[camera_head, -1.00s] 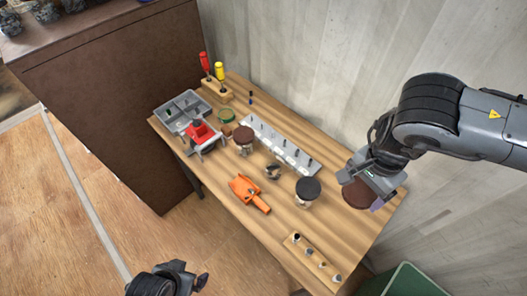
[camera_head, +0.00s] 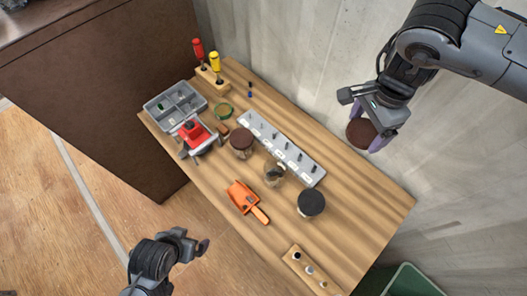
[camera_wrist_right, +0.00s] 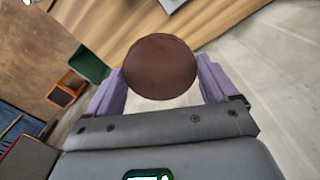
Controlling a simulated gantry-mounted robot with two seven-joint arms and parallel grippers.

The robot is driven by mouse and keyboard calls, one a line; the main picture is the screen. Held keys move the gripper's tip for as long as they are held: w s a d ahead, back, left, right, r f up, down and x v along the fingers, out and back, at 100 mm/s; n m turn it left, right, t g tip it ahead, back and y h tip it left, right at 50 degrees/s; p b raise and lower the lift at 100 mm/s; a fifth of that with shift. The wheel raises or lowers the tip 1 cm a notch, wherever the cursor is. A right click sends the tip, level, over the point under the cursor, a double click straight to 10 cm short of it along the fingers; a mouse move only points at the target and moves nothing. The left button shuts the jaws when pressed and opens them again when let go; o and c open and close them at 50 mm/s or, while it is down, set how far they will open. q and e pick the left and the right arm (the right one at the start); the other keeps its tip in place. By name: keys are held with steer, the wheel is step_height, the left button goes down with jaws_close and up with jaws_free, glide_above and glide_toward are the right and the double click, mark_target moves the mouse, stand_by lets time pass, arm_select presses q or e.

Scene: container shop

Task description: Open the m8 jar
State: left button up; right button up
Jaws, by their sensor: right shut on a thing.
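My right gripper (camera_head: 374,126) is shut on a round brown lid (camera_head: 360,133), held in the air past the table's right edge. In the right wrist view the lid (camera_wrist_right: 160,67) sits between the purple fingers (camera_wrist_right: 160,84); no glass shows under it. A clear glass jar with no lid and dark contents (camera_head: 275,174) stands mid-table. A brown-lidded jar (camera_head: 242,142) stands to its left, and a black-lidded jar (camera_head: 311,203) to its right. Labels are too small to read. My left gripper (camera_head: 192,240) is open and empty, in front of the table.
A grey strip with pegs (camera_head: 283,149) lies behind the jars. An orange scoop (camera_head: 245,198) lies in front. A red-and-grey device (camera_head: 194,132), grey tray (camera_head: 174,104) and screwdrivers (camera_head: 208,65) crowd the left end. A small wooden block (camera_head: 311,270) lies front right. The table's right end is clear.

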mark_target(339, 200)
steer(key=w+m+p, duration=0.2)
steer(key=shift+w+a+r+m, duration=0.1)
steer(key=shift+a+m, duration=0.1)
steer(key=shift+m, duration=0.1)
steer(key=s+d+f+m+p, duration=0.2)
steer(key=s+d+f, duration=0.1)
steer(key=s+f, duration=0.3)
steer(key=s+d+f+m+p, duration=0.2)
steer(key=s+f+p, duration=0.1)
steer(key=s+f, duration=0.3)
steer(key=s+d+f+m+p, duration=0.2)
steer(key=s+d+f+p, duration=0.1)
steer(key=s+f, duration=0.3)
steer(key=shift+d+f, duration=0.3)
steer(key=shift+f, duration=0.65)
steer(key=w+a+f, duration=0.1)
steer(key=w+f, duration=0.1)
steer(key=w, duration=0.1)
steer(key=w+a+f+p, duration=0.1)
steer(key=w+a+f, duration=0.1)
steer(key=w, duration=0.1)
steer(key=w+a+f, duration=0.2)
steer(key=w, duration=0.1)
steer(key=shift+w+a+f, duration=0.1)
steer(key=shift+a+f, duration=0.15)
steer(key=shift+f+p, duration=0.55)
steer(key=shift+f, duration=1.5)
